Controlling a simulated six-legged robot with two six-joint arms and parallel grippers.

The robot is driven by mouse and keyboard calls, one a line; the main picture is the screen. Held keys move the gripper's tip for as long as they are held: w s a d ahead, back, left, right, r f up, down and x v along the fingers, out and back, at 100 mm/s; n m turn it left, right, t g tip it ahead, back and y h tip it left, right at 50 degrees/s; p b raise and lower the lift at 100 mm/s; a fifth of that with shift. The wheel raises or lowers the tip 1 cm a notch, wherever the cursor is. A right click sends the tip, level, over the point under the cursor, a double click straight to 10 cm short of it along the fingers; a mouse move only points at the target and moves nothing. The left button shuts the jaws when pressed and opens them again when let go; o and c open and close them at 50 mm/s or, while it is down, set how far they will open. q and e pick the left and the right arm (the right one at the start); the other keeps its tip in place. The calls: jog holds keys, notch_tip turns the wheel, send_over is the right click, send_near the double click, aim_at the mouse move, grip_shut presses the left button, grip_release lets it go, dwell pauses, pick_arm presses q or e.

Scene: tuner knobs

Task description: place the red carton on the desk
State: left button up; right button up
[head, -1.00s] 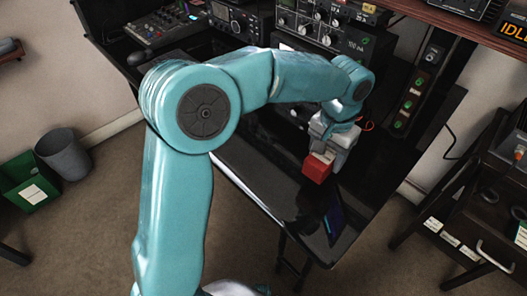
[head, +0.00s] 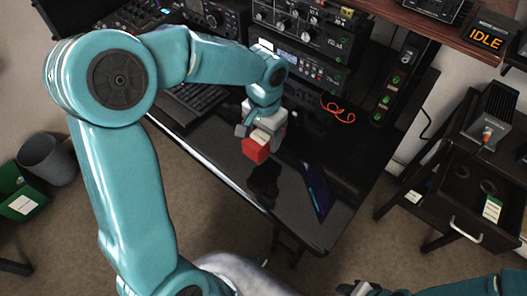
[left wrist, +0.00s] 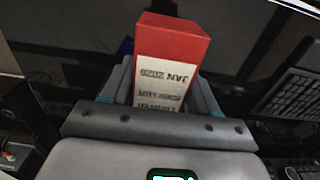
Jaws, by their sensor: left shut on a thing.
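The red carton (head: 255,149) with a cream label is in my left gripper (head: 262,132), above the dark glossy desk (head: 225,150). In the left wrist view the carton (left wrist: 172,45) stands out between the fingers, and its label reads "JAN 2020". My left gripper (left wrist: 165,95) is shut on it. A dark reflection shows on the desk below the carton, so the carton looks apart from the surface.
A keyboard (head: 190,103) lies left of the carton. A dark tablet-like thing (head: 316,188) lies to the right. An orange cable (head: 338,110) and radio units (head: 300,68) are behind. The desk front is mostly clear. A drawer cabinet (head: 470,190) stands at right.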

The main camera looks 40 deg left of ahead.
aim_at(264, 160)
pick_arm(q)
notch_tip(264, 160, down, 7)
jog(key=shift+f+b, duration=0.1)
jog(key=shift+b, duration=0.25)
jog(key=shift+f, duration=0.2)
jog(key=o, duration=1.1)
jog(key=shift+r, duration=0.1)
